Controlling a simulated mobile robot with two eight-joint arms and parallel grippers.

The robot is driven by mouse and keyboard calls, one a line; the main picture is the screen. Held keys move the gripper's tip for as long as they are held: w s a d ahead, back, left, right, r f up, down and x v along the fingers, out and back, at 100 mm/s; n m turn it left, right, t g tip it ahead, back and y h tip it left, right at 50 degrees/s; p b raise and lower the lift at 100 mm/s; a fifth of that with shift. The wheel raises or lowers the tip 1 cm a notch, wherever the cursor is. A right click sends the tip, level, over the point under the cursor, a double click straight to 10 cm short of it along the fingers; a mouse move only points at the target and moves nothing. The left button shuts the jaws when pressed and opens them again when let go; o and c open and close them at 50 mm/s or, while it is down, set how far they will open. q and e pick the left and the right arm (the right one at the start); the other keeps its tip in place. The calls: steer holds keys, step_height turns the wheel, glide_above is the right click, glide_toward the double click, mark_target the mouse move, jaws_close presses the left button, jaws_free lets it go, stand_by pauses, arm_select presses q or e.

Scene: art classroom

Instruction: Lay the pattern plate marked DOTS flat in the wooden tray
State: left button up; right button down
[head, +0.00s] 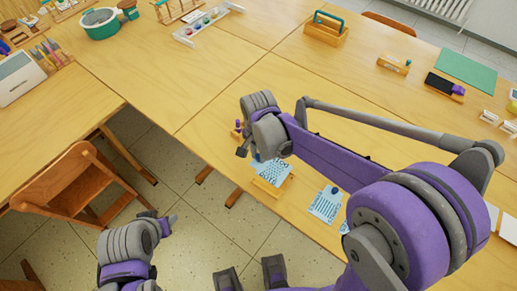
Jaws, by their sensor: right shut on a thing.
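My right gripper (258,156) is low over the near edge of the table, mostly hidden under its own wrist. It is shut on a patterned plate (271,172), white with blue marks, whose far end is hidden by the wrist. The plate is over a pale wooden tray (275,190); I cannot tell whether it touches the tray. Another blue and white patterned plate (324,207) lies to the right, partly bordered by my arm. No DOTS marking is readable. My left gripper (168,224) is at lower left, away from the table; its jaws are unclear.
A wooden chair (68,185) stands at left by the table edge. A wooden caddy with a green handle (326,30), a green mat (465,70) and a teal-rimmed tub (100,22) stand farther back. The table's middle (190,80) is clear.

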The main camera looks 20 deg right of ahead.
mark_target(258, 164)
steer(key=shift+f, duration=0.45)
steer(key=shift+f+b, duration=1.85)
steer(key=shift+f, duration=0.55)
steer(key=shift+f+b, duration=0.3)
steer(key=c, duration=0.6)
jaws_free()
steer(key=shift+c, duration=0.2)
steer(key=shift+o, duration=1.2)
